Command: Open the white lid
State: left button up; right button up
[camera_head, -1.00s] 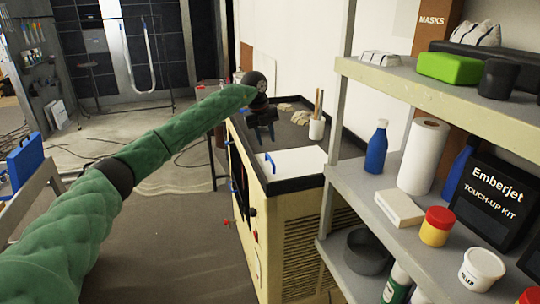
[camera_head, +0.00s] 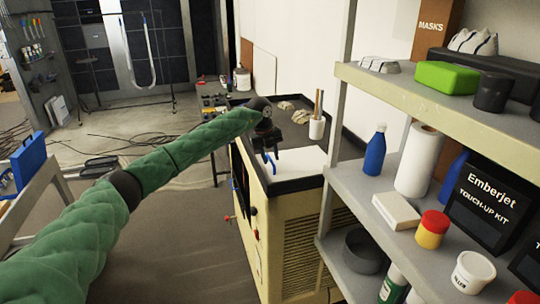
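The white lid (camera_head: 301,160) lies flat in the top of a cream cabinet (camera_head: 297,215) with a dark rim. A blue handle (camera_head: 269,163) stands at the lid's left end. My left gripper (camera_head: 267,152) is over the left part of the cabinet top, at the blue handle. Its fingers point down and look dark and small. I cannot tell whether they touch the handle or are closed around it. The wrist hides part of the lid's back left area. My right gripper is not in view.
A white cup with brushes (camera_head: 317,120) and crumpled cloths (camera_head: 301,116) sit behind the lid. A grey shelf (camera_head: 400,170) with a blue bottle (camera_head: 375,150) and a paper roll (camera_head: 419,160) stands close on the right. The floor left of the cabinet is mostly clear.

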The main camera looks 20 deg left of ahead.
pick_arm(q)
jog(key=shift+c, duration=0.2)
grip_shut()
jog(key=shift+r, duration=0.15)
